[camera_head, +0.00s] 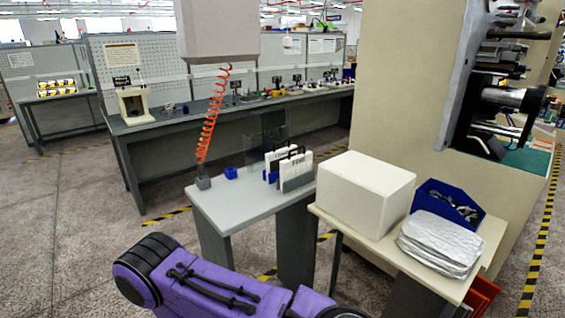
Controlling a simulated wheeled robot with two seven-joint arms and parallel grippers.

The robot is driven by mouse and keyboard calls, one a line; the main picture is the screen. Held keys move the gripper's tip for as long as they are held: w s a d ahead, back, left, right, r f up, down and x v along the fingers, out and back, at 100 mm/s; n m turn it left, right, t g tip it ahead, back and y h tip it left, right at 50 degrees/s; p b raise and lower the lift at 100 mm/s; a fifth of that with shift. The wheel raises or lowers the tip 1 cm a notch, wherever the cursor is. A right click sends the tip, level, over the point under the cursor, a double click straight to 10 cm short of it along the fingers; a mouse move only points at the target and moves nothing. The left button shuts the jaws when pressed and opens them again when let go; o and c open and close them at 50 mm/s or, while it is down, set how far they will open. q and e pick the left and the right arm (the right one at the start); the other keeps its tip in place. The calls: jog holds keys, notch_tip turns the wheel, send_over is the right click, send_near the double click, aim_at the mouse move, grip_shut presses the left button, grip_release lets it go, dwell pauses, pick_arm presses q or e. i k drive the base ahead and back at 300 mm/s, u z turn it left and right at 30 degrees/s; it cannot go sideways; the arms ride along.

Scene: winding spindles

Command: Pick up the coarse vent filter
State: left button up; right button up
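Two white, flat, upright panels with dark tops and dark lettering stand side by side on the small grey table (236,209). The left panel (273,163) stands in a blue holder and is partly covered by the right panel (297,168), which stands in a grey holder. The lettering is too small to read for sure, so I cannot tell which, if either, is the coarse vent filter. Neither of my grippers is in view. A purple and black part of my arm crosses the bottom of the picture, in front of the table.
A coiled orange hose (211,117) hangs down to a grey block at the table's left end, beside a small blue block (231,173). On the right, a beige table holds a white box (363,195), a blue bin (447,203) and a silvery bundle (440,243). Open floor lies left.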

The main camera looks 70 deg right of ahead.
aim_at(273, 158)
jog(key=i, duration=1.3)
jog(key=z, duration=2.2)
